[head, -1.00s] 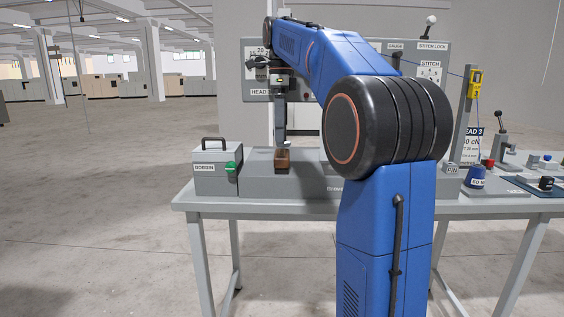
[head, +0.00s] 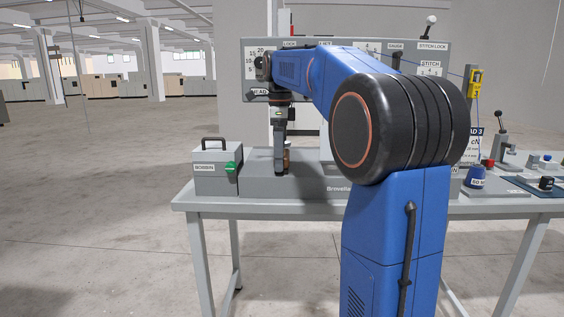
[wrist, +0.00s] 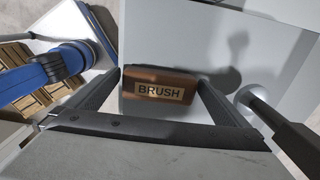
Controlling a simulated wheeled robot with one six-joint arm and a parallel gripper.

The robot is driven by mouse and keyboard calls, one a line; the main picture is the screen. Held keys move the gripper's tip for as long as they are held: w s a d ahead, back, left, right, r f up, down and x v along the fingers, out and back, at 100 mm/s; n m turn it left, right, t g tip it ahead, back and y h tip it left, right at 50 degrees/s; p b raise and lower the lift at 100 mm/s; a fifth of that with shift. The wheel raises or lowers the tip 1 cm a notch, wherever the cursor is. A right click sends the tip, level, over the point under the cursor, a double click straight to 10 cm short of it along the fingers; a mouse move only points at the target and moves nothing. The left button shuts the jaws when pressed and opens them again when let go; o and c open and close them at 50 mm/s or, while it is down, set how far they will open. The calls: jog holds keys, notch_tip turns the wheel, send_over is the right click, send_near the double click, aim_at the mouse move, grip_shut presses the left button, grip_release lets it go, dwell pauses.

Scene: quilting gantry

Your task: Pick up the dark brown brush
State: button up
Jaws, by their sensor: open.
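The dark brown brush, with a label reading BRUSH, sits on a grey surface in the wrist view (wrist: 160,76). In the head view only a thin brown part of the brush (head: 288,157) shows, the rest hidden behind my gripper (head: 281,168). My gripper points down at the brush. In the wrist view my open gripper (wrist: 158,82) has one finger on each side of the brush. I cannot tell whether the fingers touch it.
A grey BOBBIN box (head: 210,183) with a black handle and green part stands just left of my gripper. The brush rests on a grey machine bed (head: 300,190) on the table (head: 260,207). A labelled panel (head: 432,62) rises behind. A dark blue cylinder (head: 475,177) stands right.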

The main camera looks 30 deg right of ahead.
jog(key=shift+c, duration=0.6)
jog(key=c, duration=1)
jog(key=shift+r, duration=0.1)
notch_tip(320, 180, up, 10)
jog(key=shift+f, duration=0.1)
